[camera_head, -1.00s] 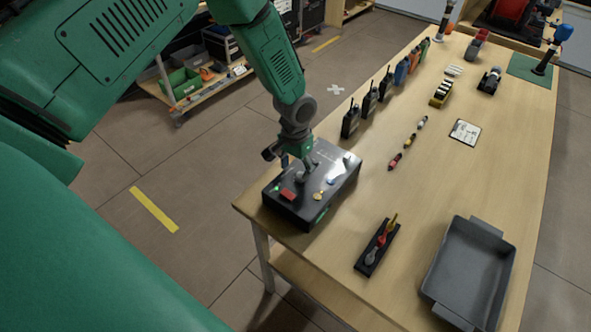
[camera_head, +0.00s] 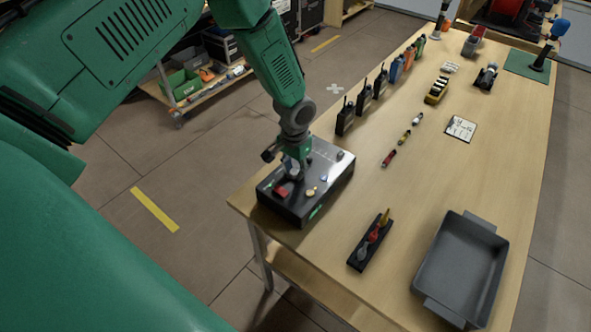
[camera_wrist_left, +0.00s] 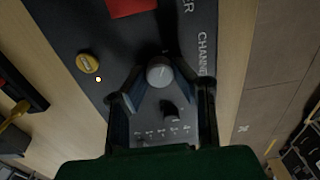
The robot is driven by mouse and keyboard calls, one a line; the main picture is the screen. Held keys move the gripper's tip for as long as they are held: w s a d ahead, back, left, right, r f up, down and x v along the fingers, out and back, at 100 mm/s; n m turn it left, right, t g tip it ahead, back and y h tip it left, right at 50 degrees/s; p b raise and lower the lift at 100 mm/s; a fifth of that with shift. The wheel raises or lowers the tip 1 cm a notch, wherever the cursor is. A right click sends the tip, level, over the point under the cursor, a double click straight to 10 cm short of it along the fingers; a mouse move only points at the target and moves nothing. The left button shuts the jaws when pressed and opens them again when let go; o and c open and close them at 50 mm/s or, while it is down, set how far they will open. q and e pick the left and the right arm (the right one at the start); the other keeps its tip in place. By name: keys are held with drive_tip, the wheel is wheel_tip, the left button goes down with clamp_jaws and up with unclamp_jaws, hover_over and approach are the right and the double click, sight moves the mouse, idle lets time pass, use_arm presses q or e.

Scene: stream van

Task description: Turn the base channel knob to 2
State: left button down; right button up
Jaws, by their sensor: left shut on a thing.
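The base is a dark box (camera_head: 325,183) on the near left corner of the table. My left gripper (camera_head: 292,172) reaches down onto its top panel. In the left wrist view, the left gripper (camera_wrist_left: 158,88) has its fingers on either side of a round grey knob (camera_wrist_left: 159,71) and is shut on it. The word CHANNEL is printed on the panel beside this knob. A scale of small marks (camera_wrist_left: 163,131) is too blurred to read, and a dark shadow lies near it. The knob's setting cannot be told. My right gripper is not in view.
The panel also carries a yellow knob (camera_wrist_left: 88,63) and a red part (camera_wrist_left: 130,7). Several radios (camera_head: 363,99) stand behind the box. A black rack (camera_head: 370,241) and a grey tray (camera_head: 463,265) lie to the right.

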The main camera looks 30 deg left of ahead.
use_arm(q)
drive_tip(key=shift+s+d+f, duration=0.15)
drive_tip(key=shift+s, duration=0.05)
drive_tip(key=shift+s+a+f+m, duration=0.1)
drive_tip(key=shift+a+m, duration=0.25)
drive_tip(key=shift+m, duration=0.05)
drive_tip(key=m, duration=0.2)
drive_tip(key=shift+d+m+b, duration=0.25)
drive_tip(key=shift+m+b, duration=0.05)
drive_tip(key=m, duration=0.2)
drive_tip(key=shift+a+m, duration=0.1)
drive_tip(key=shift+m, duration=1.1)
drive_tip(key=c, duration=1.3)
unclamp_jaws()
